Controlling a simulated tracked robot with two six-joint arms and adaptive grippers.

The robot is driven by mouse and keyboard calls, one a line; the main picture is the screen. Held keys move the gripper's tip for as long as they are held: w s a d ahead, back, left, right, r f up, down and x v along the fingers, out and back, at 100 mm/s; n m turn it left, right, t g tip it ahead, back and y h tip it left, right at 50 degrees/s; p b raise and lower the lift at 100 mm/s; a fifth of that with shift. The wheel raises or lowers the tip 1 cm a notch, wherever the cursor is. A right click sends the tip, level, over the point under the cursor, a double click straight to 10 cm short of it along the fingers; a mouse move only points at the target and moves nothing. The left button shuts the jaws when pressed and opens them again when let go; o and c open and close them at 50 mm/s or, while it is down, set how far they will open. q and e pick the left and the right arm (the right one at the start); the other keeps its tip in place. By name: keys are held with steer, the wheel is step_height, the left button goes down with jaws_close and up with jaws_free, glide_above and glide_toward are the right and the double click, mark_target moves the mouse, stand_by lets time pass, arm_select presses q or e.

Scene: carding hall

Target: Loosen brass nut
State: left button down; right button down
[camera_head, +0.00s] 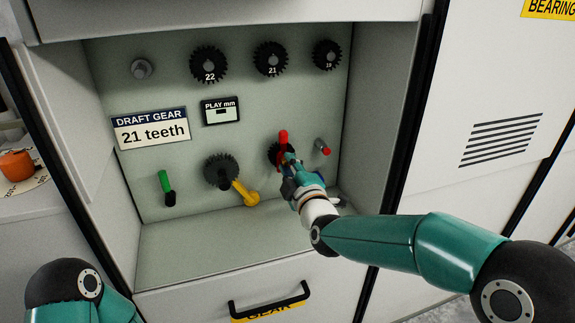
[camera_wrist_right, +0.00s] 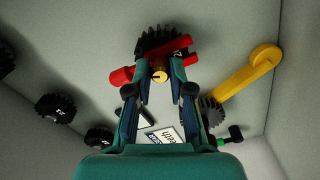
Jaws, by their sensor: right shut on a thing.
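The brass nut (camera_wrist_right: 159,74) shows in the right wrist view as a small gold piece at the centre of the black toothed gear (camera_wrist_right: 155,41). My right gripper (camera_wrist_right: 159,80) has its fingers on both sides of the nut and is shut on it. A red handle (camera_wrist_right: 176,50) lies across the gear just beside the nut. In the head view, my right gripper (camera_head: 288,165) reaches the gear and red handle (camera_head: 283,138) on the recessed panel, and the nut is hidden. My left gripper is out of view; only part of that arm shows at lower left.
A yellow lever (camera_head: 244,192) by another gear (camera_head: 221,170) and a green handle (camera_head: 166,185) stand left. A red-tipped pin (camera_head: 323,147) is close right. Several spare gears hang above. The sign (camera_head: 151,130) reads 21 teeth. The recess floor (camera_head: 210,240) is clear.

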steer(key=shift+f, duration=0.45)
steer(key=c, duration=1)
jaws_free()
steer(key=shift+r, duration=0.1)
steer(key=shift+c, duration=0.2)
steer(key=shift+r, duration=0.1)
steer(key=shift+r, duration=0.1)
steer(key=v, duration=1.2)
